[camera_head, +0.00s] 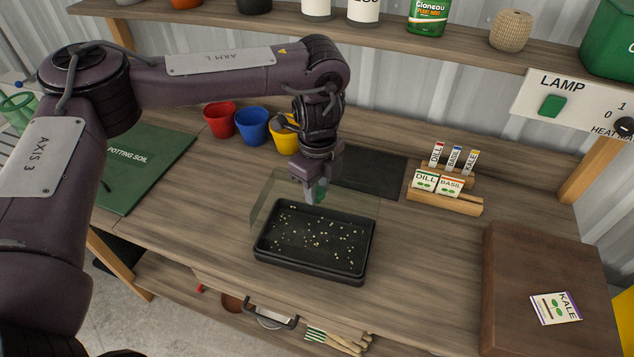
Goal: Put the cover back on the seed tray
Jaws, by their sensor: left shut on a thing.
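The black seed tray (308,271) lies on the wooden bench, with many pale seeds scattered on its dark soil. My left gripper (317,195) is shut on the clear cover (264,200), at a small green part near its top. The cover is see-through and faint. It hangs over the back part of the tray and reaches past the tray's back left. I cannot tell whether its lower edge touches the tray. My right gripper is not in view.
A dark mat (372,174) lies behind the tray. Red (220,121), blue (252,127) and yellow (284,139) pots stand at the back. A wooden rack (458,202) holds seed packets and labels at right. A brown box (535,260) stands front right. The bench right of the tray is clear.

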